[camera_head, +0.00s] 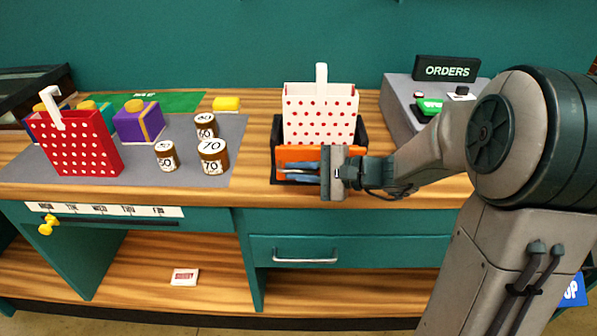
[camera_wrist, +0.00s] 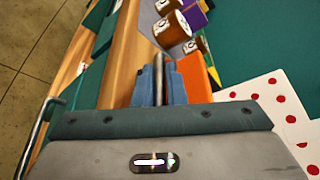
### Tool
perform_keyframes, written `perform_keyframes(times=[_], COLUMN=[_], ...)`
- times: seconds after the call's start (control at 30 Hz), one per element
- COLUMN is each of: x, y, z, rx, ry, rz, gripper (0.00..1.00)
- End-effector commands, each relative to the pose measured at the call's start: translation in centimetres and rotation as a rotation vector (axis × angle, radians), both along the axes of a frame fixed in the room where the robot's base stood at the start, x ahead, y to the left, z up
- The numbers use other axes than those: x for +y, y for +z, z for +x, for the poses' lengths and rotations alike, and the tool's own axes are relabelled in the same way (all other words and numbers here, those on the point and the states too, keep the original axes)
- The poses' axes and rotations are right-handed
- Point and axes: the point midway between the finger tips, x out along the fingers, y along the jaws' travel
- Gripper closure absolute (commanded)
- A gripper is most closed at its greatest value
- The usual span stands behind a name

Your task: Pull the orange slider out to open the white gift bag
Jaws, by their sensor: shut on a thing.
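The white gift bag (camera_head: 319,112) with red dots and a white handle stands upright in a black holder (camera_head: 361,135) on the counter. Part of the bag shows at the right of the wrist view (camera_wrist: 270,105). The orange slider (camera_head: 300,153) lies across the front of the bag; it also shows beside the fingers in the wrist view (camera_wrist: 197,75). My gripper (camera_head: 298,172) is at the slider's front, its blue fingers (camera_wrist: 158,85) closed around a narrow grey bar on the slider's near side. The fingers hide part of this grip.
To the left stand a red dotted bag (camera_head: 82,143), a purple box (camera_head: 138,122) and several numbered brown cylinders (camera_head: 212,157) on a grey mat. A grey console with an ORDERS sign (camera_head: 446,69) is at right. A drawer handle (camera_head: 305,260) sticks out below the counter.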

Motion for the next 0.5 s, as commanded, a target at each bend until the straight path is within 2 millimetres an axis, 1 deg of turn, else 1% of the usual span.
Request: perform_keyframes(times=[0.1,0.13,0.17,0.5], x=[0.05,0.05,0.05,-0.20], y=[-0.08,-0.08,-0.08,0.02], z=[-0.07,-0.07,-0.06,-0.10], rx=[0.000,0.001,0.001,-0.001], ry=[0.003,0.002,0.002,0.002], rz=[-0.002,-0.002,-0.002,-0.001], gripper=[1.00,0.86,0.80,0.80])
